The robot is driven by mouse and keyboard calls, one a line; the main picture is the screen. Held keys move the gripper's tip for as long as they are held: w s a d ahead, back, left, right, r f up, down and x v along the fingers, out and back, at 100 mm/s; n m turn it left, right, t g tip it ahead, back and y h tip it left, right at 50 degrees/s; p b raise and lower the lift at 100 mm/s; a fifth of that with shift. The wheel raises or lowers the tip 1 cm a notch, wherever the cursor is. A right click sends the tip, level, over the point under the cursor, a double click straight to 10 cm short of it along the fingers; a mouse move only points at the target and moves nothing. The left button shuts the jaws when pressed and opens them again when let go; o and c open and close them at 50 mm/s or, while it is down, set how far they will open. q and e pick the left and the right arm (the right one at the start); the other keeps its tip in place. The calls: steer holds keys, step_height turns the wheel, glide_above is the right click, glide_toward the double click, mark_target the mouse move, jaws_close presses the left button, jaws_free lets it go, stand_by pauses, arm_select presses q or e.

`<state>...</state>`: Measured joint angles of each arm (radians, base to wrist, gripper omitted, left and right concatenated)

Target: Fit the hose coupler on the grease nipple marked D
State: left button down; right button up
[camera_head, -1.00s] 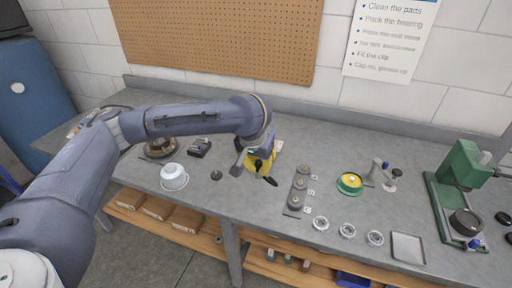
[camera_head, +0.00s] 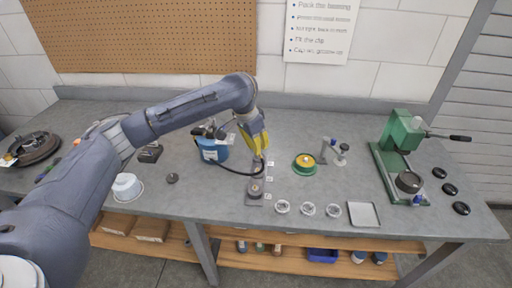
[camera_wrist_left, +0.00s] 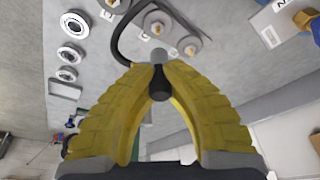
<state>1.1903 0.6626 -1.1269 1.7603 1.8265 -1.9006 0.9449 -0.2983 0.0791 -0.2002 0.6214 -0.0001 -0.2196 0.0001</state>
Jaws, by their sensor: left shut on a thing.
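My left gripper (camera_head: 257,150) has yellow ribbed fingers. In the left wrist view its fingertips (camera_wrist_left: 160,78) are shut on the hose coupler (camera_wrist_left: 159,87), a dark cylinder with a grey tip. A black hose (camera_head: 236,173) runs from the blue container (camera_head: 214,154) to the gripper. The grey nipple strip (camera_head: 255,197) lies below the gripper. In the left wrist view, brass-coloured nipples on round bosses show, one (camera_wrist_left: 157,27) beyond the coupler tip and another (camera_wrist_left: 190,49) to its right. I cannot tell whether the coupler touches a nipple.
Several bearing rings (camera_head: 307,209) and a grey tray (camera_head: 363,214) lie right of the strip. A green dish (camera_head: 304,164) and a green press (camera_head: 397,140) stand further right. A white bowl (camera_head: 125,184) and a dark disc (camera_head: 172,178) are left. Bare bench lies between the disc and strip.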

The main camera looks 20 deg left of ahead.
arm_select(q)
steer(key=shift+f, duration=2.4)
steer(key=shift+f+g, duration=0.3)
steer(key=shift+f, duration=0.65)
stand_by(2.1)
steer(key=c, duration=1)
jaws_free()
steer(key=shift+c, duration=0.2)
steer(key=shift+r, duration=0.1)
steer(key=shift+w+d+v, duration=0.15)
steer(key=shift+v, duration=0.95)
steer(key=shift+w+d+v, duration=0.2)
steer(key=shift+v, duration=0.9)
steer(key=shift+w+d+v, duration=0.15)
steer(key=shift+v, duration=0.95)
steer(key=shift+r, duration=0.2)
